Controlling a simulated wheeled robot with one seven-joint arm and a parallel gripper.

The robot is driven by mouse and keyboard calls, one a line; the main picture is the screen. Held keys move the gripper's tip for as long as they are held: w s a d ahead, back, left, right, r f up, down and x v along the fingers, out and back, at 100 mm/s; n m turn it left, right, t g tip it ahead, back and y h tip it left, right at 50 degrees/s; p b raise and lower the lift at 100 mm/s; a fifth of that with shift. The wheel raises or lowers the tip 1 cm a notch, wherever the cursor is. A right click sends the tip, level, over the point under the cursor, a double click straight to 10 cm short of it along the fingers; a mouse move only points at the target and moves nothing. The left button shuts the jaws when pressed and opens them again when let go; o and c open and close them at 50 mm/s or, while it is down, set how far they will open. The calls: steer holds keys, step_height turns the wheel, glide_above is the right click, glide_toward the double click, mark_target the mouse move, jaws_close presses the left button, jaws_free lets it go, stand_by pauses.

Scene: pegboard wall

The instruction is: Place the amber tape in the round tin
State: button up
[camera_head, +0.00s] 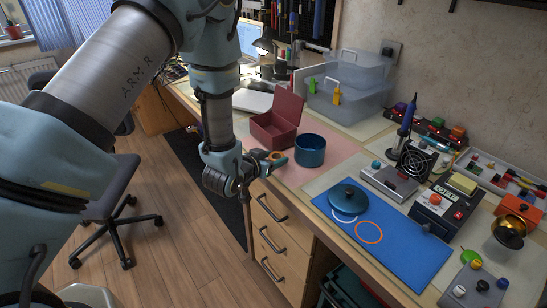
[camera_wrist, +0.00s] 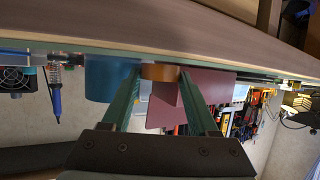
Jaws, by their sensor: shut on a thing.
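My gripper (camera_head: 274,161) is shut on the amber tape (camera_head: 277,154), a small orange-brown ring, near the table's front edge. In the wrist view, which is upside down, the amber tape (camera_wrist: 160,72) sits between the fingertips. The round tin (camera_head: 310,152) is a blue open cylinder standing on the pink mat, just right of the tape in the head view. It also shows in the wrist view (camera_wrist: 105,80), beside and beyond one finger. The tin's round blue lid (camera_head: 348,198) lies apart on the blue mat. The tin's floor is not clearly visible.
An open dark red box (camera_head: 278,124) stands behind my gripper, left of the tin. Clear plastic bins (camera_head: 350,92) stand at the back. The blue mat (camera_head: 395,250) also bears an orange ring outline. A soldering station (camera_head: 437,208) and other tools crowd the right.

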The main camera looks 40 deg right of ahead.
steer(key=shift+f, duration=0.1)
steer(key=o, duration=1.3)
steer(key=shift+r, duration=0.2)
steer(key=shift+v, duration=6)
steer(key=shift+f, duration=0.1)
